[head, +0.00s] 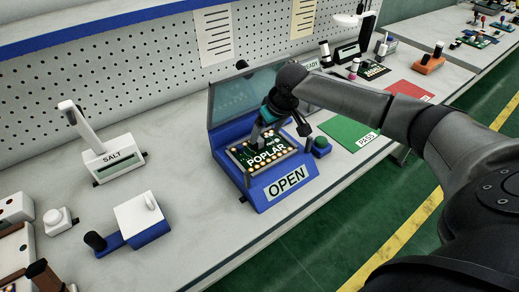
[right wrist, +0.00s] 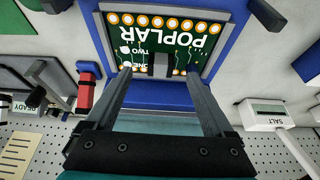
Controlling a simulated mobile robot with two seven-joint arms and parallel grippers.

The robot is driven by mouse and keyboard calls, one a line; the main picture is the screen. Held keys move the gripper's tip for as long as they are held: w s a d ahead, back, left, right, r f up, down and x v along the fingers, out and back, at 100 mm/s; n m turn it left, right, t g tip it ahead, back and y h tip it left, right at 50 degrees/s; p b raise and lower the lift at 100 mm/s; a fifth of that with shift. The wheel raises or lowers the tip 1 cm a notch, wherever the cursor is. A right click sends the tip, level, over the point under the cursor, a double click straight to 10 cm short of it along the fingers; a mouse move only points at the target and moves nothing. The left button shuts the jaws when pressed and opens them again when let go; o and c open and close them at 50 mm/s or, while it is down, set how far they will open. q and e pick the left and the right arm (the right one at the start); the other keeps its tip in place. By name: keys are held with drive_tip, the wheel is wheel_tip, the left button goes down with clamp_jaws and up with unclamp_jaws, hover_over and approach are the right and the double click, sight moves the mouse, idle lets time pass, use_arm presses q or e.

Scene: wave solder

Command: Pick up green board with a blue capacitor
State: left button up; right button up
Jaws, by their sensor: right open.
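The green board (head: 265,154), marked POPLAR with a row of round gold pads, lies in the open blue fixture labelled OPEN (head: 285,186). The board also shows upside down in the right wrist view (right wrist: 150,42). My right gripper (head: 263,132) is over the board's back part. In the right wrist view its fingers (right wrist: 157,72) are open, one on each side of a dark grey block (right wrist: 160,65) at the board's edge. I cannot make out a blue capacitor on this board. Whether the fingers touch the board is unclear. My left gripper is not in view.
The fixture's raised lid (head: 232,98) stands behind the board. A green PASS mat (head: 348,133) and a red mat (head: 408,91) lie to the right. A SALT-labelled device (head: 118,158) and a blue-white block (head: 139,218) stand left.

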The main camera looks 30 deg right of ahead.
sight(261, 141)
drive_tip(key=shift+b+x, duration=0.8)
drive_tip(key=shift+x, duration=1.85)
clamp_jaws()
